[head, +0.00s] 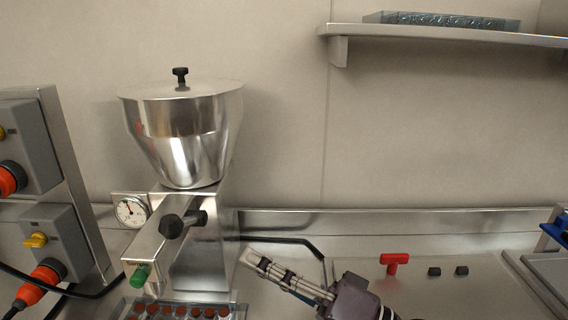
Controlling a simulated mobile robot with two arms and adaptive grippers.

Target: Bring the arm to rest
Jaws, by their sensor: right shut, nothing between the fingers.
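My right gripper (254,264) comes in from the lower right in the head view. It is shut and empty, with its fingers pointing up and left, just right of the steel machine's base. The steel tempering bowl (180,140) stands on its machine (175,250) with a conical lid and black knob on top. A black-headed handle (175,225) and a green knob (139,276) show on the machine's front. My left gripper is not in view.
A mould (235,312) with brown fillings lies below the machine. Grey socket boxes with orange plugs (45,274) and cables are at left. A wall shelf (440,36) is upper right.

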